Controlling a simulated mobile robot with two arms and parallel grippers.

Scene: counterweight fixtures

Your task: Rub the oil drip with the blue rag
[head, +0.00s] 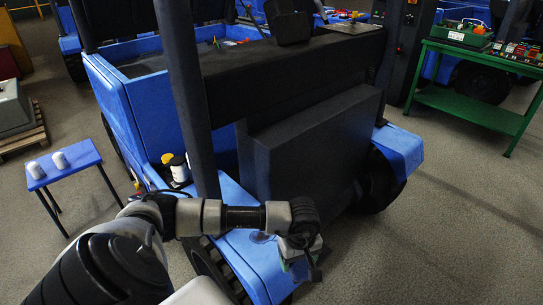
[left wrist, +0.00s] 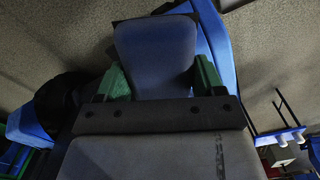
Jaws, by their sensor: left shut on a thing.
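My left gripper (head: 300,256) is at the end of the arm reaching in from the left, low over the blue fender (head: 245,262) of the forklift. In the left wrist view its green fingertips (left wrist: 157,80) are shut on a blue-grey flat piece, which looks like the blue rag (left wrist: 155,50). In the head view the gripper mostly hides the rag. A dull darker patch, seemingly the oil drip (head: 262,237), shows on the fender just left of the gripper. I cannot tell whether the rag touches the fender. My right gripper is not in view.
The forklift's dark counterweight block (head: 315,150) stands just behind the gripper. A white and black jar (head: 179,168) stands on the fender. A small blue table (head: 64,165) with two white cylinders is at left. A green bench (head: 470,105) is at the right; the floor before it is clear.

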